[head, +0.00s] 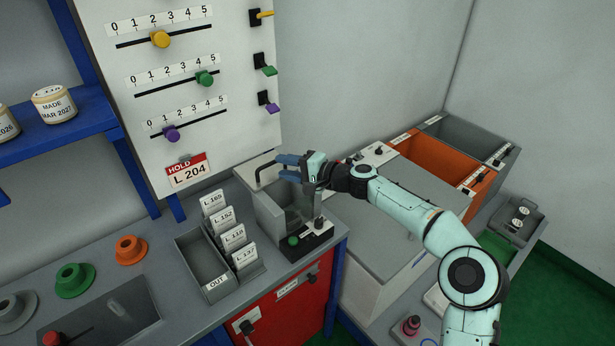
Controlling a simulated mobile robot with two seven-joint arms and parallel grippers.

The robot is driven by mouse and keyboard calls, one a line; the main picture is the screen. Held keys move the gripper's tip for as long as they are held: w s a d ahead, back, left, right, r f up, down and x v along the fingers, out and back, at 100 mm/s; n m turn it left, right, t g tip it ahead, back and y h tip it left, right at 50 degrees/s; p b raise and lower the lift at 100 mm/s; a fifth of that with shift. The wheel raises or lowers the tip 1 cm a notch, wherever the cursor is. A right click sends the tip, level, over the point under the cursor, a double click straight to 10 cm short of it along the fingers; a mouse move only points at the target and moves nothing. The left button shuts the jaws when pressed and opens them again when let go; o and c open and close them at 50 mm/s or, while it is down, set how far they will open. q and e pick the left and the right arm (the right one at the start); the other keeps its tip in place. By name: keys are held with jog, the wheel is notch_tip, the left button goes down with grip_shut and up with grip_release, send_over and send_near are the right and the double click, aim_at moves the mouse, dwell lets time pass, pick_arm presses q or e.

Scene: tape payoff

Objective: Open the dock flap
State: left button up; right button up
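The dock appears to be the grey box (268,213) on the bench top, with an open-looking hollow in its upper part. A pale panel with a black bar handle (261,170) stands at its back left; I take this to be the flap, and its exact angle is hard to tell. My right gripper (281,167) is over the dock, its blue-grey fingers pointing left with a gap between them. The fingertips are close to the right end of the handle; I cannot tell whether they touch it. The gripper and wrist hide part of the dock's back. My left gripper is out of view.
A black panel with a green button (293,241) sits at the dock's front. A card rack (203,263) stands left of it. A slider board (187,80) rises behind. Grey and orange bins (437,160) are at right. The bench front left holds colored spools (75,280).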

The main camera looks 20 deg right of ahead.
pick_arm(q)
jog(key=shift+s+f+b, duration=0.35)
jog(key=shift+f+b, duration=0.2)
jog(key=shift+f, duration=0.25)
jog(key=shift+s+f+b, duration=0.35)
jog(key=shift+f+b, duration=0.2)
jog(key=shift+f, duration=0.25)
pick_arm(e)
jog(key=shift+v, duration=3.8)
jog(key=shift+r, duration=0.1)
